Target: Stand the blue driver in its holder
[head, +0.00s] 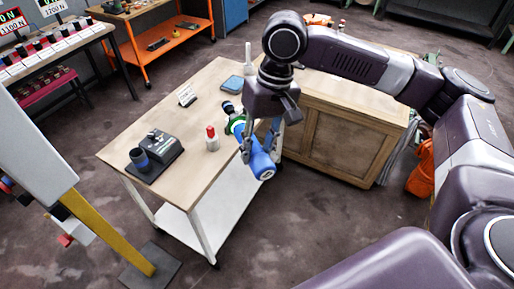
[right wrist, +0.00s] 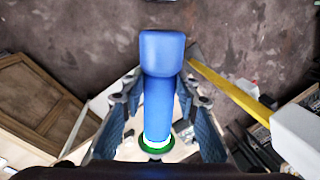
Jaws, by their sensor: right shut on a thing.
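The blue driver (head: 259,160) has a thick blue body and a green ring near its dark nose. My right gripper (head: 261,144) is shut around its body and holds it tilted near the right edge of the wooden-topped table. In the right wrist view the driver (right wrist: 160,85) lies between the two fingers of the gripper (right wrist: 158,112), its blue end towards the camera's far side. My left gripper is not in view.
A red-capped white bottle (head: 211,140) stands on the table (head: 205,100) between the cup and the driver. A yellow post (head: 120,240) stands at the front left.

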